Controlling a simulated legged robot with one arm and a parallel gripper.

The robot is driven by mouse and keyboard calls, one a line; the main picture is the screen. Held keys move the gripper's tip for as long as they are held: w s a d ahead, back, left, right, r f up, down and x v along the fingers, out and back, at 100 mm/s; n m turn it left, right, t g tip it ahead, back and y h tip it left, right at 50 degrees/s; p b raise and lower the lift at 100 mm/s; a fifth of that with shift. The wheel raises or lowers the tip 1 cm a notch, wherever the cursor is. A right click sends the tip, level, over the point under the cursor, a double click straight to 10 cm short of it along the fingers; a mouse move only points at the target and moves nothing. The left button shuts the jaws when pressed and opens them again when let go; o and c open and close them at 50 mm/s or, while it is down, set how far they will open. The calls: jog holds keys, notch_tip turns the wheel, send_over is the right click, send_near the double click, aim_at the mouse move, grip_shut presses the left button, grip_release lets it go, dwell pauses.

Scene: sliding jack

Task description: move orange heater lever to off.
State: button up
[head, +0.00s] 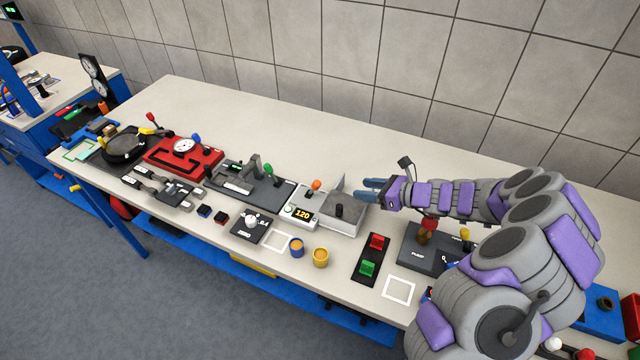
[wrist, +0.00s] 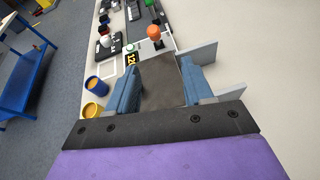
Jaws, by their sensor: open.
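The orange heater lever (head: 316,184) stands on a white unit with a lit display (head: 302,213) reading 120, near the middle of the bench. In the wrist view its orange knob (wrist: 154,32) is ahead of my gripper, beyond the fingertips. My gripper (head: 366,190) is to the right of the lever and apart from it, above the grey metal box (head: 338,211) joined to the unit. In the wrist view my gripper (wrist: 160,76) has its blue fingers spread, with the dark top of the box showing between them. Part of the display is hidden by the left finger.
A black lever base (head: 262,187) lies left of the heater. The bench behind the heater is clear.

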aim_at(319, 182)
jog(key=x, duration=0.4)
jog(key=s+b+x, duration=0.1)
jog(key=x, duration=0.4)
jog(key=b+x, duration=0.1)
jog(key=x, duration=0.4)
jog(key=shift+s+a+r, duration=0.15)
jog(key=shift+a+r, duration=0.05)
jog(key=shift+a, duration=0.2)
jog(key=shift+w+a+f+b, duration=0.3)
jog(key=shift+w+f+b, duration=0.1)
jog(key=shift+w, duration=0.2)
jog(key=shift+w+a+f, duration=0.1)
jog(key=shift+a, duration=0.6)
jog(key=shift+w+a+f, duration=0.1)
jog(key=shift+a, duration=0.65)
jog(key=shift+d+r, duration=0.15)
jog(key=shift+d, duration=0.75)
jog(key=c, duration=0.6)
jog(key=shift+s, duration=0.1)
jog(key=c, duration=0.3)
jog(key=shift+a, duration=0.2)
grip_shut()
